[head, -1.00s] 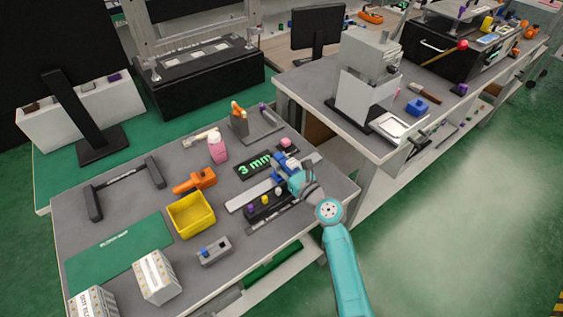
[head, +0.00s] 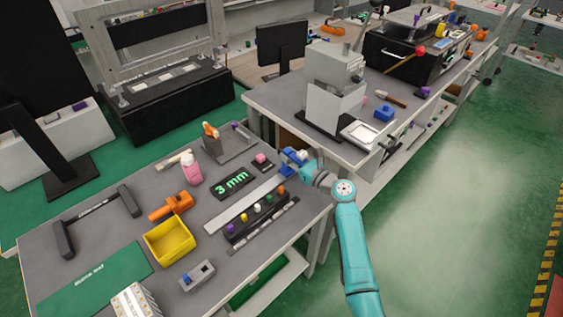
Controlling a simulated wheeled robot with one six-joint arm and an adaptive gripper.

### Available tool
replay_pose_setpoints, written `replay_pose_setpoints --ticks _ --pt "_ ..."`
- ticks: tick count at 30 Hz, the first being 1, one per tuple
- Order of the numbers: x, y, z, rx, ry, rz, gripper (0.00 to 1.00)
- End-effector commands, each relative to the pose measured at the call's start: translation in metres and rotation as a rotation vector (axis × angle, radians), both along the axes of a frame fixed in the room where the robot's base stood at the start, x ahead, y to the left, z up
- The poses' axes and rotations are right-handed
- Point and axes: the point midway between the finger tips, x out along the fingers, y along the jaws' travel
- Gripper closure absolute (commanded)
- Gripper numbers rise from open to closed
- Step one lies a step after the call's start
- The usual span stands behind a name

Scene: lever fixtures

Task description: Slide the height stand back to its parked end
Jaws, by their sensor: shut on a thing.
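A long pale strip (head: 235,209), which looks like the slide track, lies across the right part of the near bench. My gripper (head: 287,164) is at the far right end of this strip, near the bench's right edge. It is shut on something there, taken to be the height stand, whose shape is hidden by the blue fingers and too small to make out. A black readout plate (head: 232,184) with green "3 mm" lettering lies beside the strip. My teal arm reaches in from the lower right.
A black rack (head: 254,222) with several coloured knobs lies just in front of the strip. A yellow bin (head: 169,242) stands further left. The second bench (head: 262,97) with a grey machine is behind.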

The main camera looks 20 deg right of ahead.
Motion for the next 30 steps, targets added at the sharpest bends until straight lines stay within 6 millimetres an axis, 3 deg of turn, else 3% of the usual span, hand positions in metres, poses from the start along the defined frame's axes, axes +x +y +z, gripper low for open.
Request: replay_pose_setpoints --ticks 7,8,10,11,23,30 --pt "0.001 -0.004 0.001 -0.002 -0.002 -0.011 1.00" --pt "0.001 -0.004 0.001 -0.002 -0.002 -0.011 0.66" --pt "0.001 -0.005 0.001 -0.003 -0.002 -0.012 0.49" --pt "0.001 -0.005 0.001 -0.002 -0.002 -0.011 0.46" --pt "-0.006 -0.006 0.000 -0.001 0.000 -0.009 0.46" --pt "-0.043 -0.018 0.000 -0.001 0.000 -0.012 0.46"
